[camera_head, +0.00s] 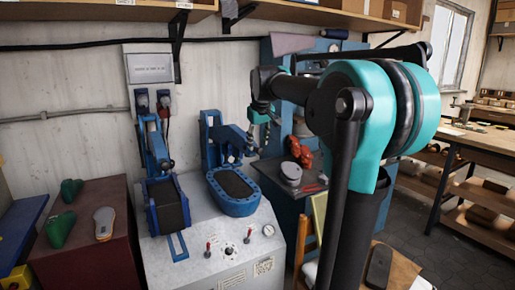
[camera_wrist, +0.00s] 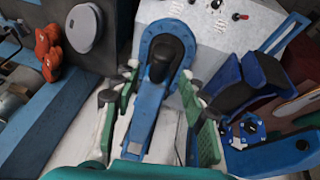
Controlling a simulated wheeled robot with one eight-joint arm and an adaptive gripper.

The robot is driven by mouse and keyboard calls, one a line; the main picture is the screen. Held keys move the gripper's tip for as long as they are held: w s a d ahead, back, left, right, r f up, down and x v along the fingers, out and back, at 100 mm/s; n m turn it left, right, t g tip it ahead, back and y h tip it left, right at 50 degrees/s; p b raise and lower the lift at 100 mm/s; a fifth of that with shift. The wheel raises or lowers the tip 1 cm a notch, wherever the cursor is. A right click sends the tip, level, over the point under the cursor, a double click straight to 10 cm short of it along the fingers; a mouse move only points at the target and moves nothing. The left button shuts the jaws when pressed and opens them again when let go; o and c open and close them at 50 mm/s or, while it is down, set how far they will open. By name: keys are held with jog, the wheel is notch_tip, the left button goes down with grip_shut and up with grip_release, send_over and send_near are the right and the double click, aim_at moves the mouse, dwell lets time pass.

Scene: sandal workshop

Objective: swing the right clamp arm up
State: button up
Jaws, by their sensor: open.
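The right clamp arm (camera_head: 232,136) is a blue bar on the blue post of the machine's right station, reaching forward above the oval blue bed (camera_head: 240,208). In the wrist view the clamp arm (camera_wrist: 146,122) runs between my fingers, with a dark rounded end piece (camera_wrist: 161,66) over the bed. My gripper (camera_head: 258,130) is at the clamp arm's right side in the head view. In the wrist view my gripper (camera_wrist: 158,78) is open, with one green finger on each side of the arm. I cannot tell whether either finger touches it.
The left station (camera_head: 165,203) stands close by with its own blue clamp arm. Green lasts (camera_head: 60,228) lie on the dark red cabinet.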

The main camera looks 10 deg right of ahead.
jog(key=shift+x, duration=1.6)
grip_shut()
